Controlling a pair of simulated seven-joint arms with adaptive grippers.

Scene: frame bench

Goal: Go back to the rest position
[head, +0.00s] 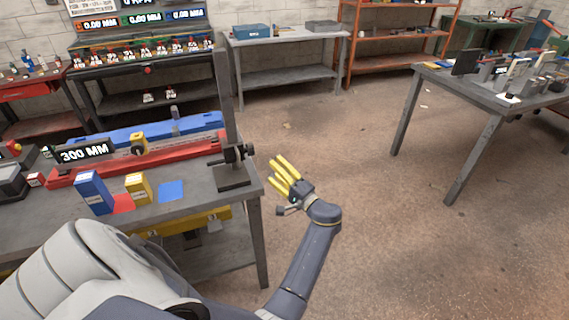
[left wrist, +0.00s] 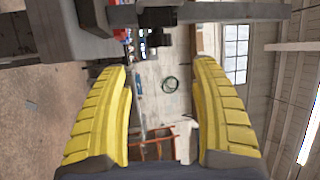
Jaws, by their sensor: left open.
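My left gripper (head: 283,174) shows in the head view with yellow fingers, raised beside the right end of the grey bench (head: 215,197), apart from it. In the left wrist view its two yellow fingers (left wrist: 165,110) are spread wide with nothing between them. The gripper is open and empty. My right gripper is not in either view.
On the bench are a blue box (head: 94,192), a yellow box (head: 138,188), a red rail (head: 90,172), a 300 MM sign (head: 84,152) and an upright post (head: 228,110). Another table (head: 490,100) stands at right. The floor (head: 340,140) between is mostly clear.

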